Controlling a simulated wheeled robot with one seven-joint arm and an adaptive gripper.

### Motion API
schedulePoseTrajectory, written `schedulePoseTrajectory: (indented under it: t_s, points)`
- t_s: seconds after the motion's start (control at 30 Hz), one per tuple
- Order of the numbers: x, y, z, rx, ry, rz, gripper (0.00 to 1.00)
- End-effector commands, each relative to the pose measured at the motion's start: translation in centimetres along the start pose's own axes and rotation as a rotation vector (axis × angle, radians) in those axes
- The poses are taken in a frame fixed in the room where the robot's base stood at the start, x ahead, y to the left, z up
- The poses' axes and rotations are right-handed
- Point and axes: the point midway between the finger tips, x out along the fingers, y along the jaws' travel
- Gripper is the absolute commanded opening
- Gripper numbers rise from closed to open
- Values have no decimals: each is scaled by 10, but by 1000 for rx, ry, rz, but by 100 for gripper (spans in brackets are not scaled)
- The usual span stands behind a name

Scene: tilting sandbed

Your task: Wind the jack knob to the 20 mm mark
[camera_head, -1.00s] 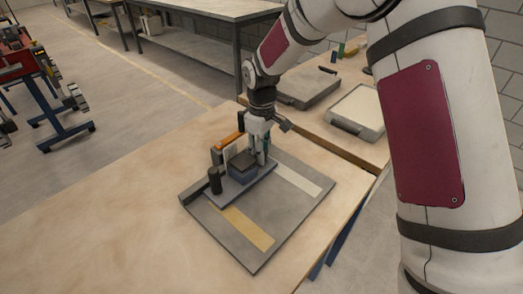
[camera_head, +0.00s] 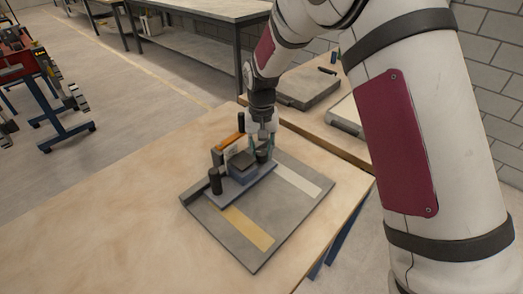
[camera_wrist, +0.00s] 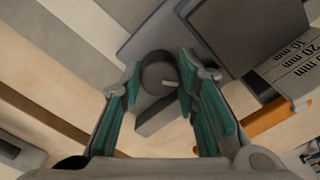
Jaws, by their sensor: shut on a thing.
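The jack knob, a dark round knob with a small pale mark (camera_wrist: 158,74), sits between my gripper's teal fingers (camera_wrist: 160,84) in the wrist view. The fingers are closed on its sides. In the head view my gripper (camera_head: 263,140) points down over the knob (camera_head: 262,155), at the right end of a blue-grey base (camera_head: 232,189). A scale plate (camera_wrist: 290,62) at the right of the wrist view shows "20 mm" and another mark beside it, partly cut off. An orange bar (camera_wrist: 262,120) lies along it. I cannot tell which mark the jack stands at.
The base stands on a grey board (camera_head: 255,215) with a yellow strip (camera_head: 246,227) and a pale strip (camera_head: 297,181). A dark post (camera_head: 215,181) rises at the base's left end. The wooden table (camera_head: 130,205) is clear to the left.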

Motion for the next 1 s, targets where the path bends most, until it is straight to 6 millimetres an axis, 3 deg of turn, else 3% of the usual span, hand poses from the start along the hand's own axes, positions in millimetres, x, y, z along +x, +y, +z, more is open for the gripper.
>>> schedulePoseTrajectory:
  t_s: [0.6, 1.0]
  points:
    - [-1, -1, 1, 580, 0, 0, 1]
    - [-1, 0, 0, 853, 1, 0, 1]
